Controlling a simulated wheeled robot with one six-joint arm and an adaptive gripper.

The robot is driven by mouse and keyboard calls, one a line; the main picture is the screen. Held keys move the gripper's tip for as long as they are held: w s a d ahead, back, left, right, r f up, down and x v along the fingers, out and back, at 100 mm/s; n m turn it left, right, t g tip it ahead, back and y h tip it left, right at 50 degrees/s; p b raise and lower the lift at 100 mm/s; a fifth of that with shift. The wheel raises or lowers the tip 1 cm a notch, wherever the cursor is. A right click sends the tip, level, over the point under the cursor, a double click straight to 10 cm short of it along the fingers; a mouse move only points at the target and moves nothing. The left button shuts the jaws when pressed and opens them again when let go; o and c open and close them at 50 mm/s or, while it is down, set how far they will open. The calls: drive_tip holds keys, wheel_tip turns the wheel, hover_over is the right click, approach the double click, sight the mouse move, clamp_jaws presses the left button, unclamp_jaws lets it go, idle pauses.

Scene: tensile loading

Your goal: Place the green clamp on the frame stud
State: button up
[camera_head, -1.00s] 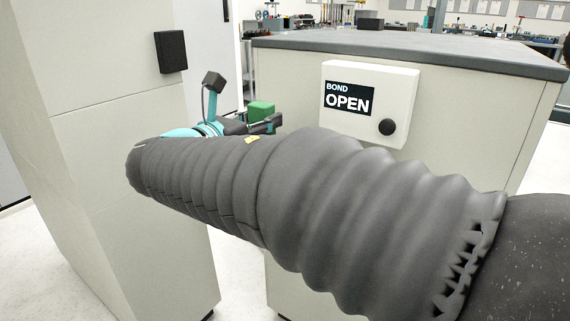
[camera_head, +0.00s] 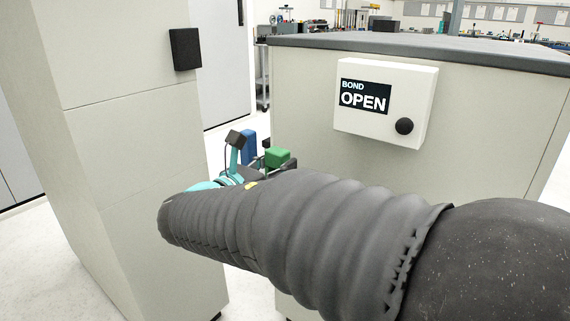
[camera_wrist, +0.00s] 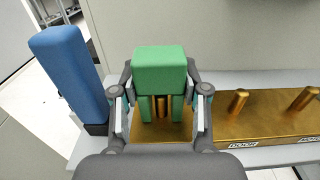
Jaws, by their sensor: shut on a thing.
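The green clamp (camera_wrist: 160,70) is a block with legs pointing down, held between the fingers of my gripper (camera_wrist: 160,110) in the wrist view. My gripper is shut on it. A brass stud (camera_wrist: 163,106) shows between the clamp's legs, above a brass base plate (camera_wrist: 150,134). I cannot tell whether the clamp is seated or still a little above the plate. In the head view the green clamp (camera_head: 277,157) shows beyond my arm, and the fingers are mostly hidden.
A tall blue block (camera_wrist: 68,75) stands close to the left of my gripper. To the right, a brass block (camera_wrist: 262,120) carries upright studs (camera_wrist: 303,98) and labels. In the head view, a box with a screen reading BOND OPEN (camera_head: 387,103) is on the cabinet (camera_head: 480,110).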

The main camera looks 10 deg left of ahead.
drive_tip(key=o, duration=1.2)
drive_tip(key=shift+f, duration=0.1)
drive_tip(key=shift+s+a, duration=0.15)
drive_tip(key=shift+s, duration=0.15)
drive_tip(key=v, duration=1.1)
drive_tip(key=shift+s+p, duration=0.25)
drive_tip(key=shift+p, duration=0.1)
